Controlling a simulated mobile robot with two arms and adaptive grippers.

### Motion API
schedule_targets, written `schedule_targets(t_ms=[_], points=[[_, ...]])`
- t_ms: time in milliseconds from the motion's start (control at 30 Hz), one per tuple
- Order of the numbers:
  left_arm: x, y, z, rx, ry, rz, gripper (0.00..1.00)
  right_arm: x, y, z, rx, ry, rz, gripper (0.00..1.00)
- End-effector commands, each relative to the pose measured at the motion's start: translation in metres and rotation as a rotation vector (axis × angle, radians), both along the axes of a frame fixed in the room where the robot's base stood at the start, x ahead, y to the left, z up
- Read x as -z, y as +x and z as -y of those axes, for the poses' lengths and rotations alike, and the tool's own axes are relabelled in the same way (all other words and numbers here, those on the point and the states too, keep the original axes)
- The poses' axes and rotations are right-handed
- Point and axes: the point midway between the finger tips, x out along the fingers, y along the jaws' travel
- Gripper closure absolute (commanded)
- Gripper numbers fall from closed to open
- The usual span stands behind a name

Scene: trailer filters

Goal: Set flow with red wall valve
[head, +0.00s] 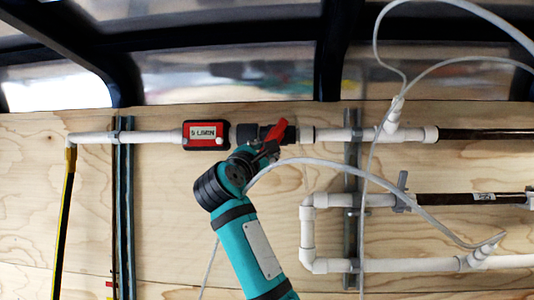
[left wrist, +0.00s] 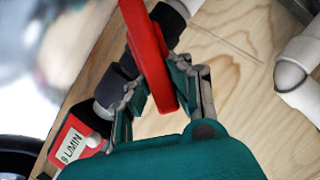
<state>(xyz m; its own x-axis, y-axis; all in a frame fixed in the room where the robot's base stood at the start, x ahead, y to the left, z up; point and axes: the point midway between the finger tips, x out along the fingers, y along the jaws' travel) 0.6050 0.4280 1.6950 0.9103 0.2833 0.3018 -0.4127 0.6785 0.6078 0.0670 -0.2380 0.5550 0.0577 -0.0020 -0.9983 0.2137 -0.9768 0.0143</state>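The red valve handle (head: 274,133) sits on a dark valve body (head: 247,133) in the upper white pipe on the plywood wall. In the left wrist view the handle (left wrist: 148,50) slants down, and its lower end is between my left gripper's fingers (left wrist: 160,88). The fingertips are close to both its sides; whether they press on it is unclear. In the head view my left gripper (head: 264,148) is just below the valve. My right gripper is not in view.
A pale hose (head: 345,166) passes right of my left gripper and curves down to the lower white pipes (head: 307,235). Another hose loops above the upper pipe at right. A vertical metal strut (head: 351,180) crosses behind the pipes. Bare plywood (head: 165,225) lies left of my arm.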

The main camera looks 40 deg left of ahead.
Motion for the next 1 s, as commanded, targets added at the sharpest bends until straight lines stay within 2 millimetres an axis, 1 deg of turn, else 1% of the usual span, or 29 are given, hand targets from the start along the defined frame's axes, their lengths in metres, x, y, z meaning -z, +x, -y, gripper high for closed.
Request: schedule_targets(t_ms=[33,133,200,233,300,400,567,667,733,900,1000], points=[[0.0,-0.001,-0.001,-0.001,0.0,0.001,0.79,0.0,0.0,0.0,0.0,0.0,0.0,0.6],[0.001,-0.001,-0.001,-0.002,0.0,0.0,0.66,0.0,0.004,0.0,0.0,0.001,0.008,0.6],[0.001,-0.001,-0.001,-0.002,0.0,0.0,0.57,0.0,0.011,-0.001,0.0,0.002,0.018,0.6],[0.001,-0.001,-0.001,-0.002,0.0,0.0,0.56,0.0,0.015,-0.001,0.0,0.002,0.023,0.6],[0.001,-0.001,-0.001,-0.002,0.0,0.0,0.56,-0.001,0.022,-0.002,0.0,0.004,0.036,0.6],[0.001,-0.001,-0.001,-0.002,0.001,-0.001,0.56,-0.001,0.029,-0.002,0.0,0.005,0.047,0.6],[0.002,-0.005,0.001,-0.002,0.001,-0.001,0.56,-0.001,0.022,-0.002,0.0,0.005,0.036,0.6],[0.006,-0.017,0.004,-0.003,0.001,0.002,0.56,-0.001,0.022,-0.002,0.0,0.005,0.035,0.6],[0.01,-0.028,0.008,-0.002,-0.001,0.002,0.56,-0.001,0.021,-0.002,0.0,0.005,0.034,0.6],[0.02,-0.064,0.019,-0.002,0.0,0.005,0.56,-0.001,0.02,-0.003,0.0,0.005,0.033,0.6],[0.027,-0.082,0.024,-0.002,0.0,0.003,0.56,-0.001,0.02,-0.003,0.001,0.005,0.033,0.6]])
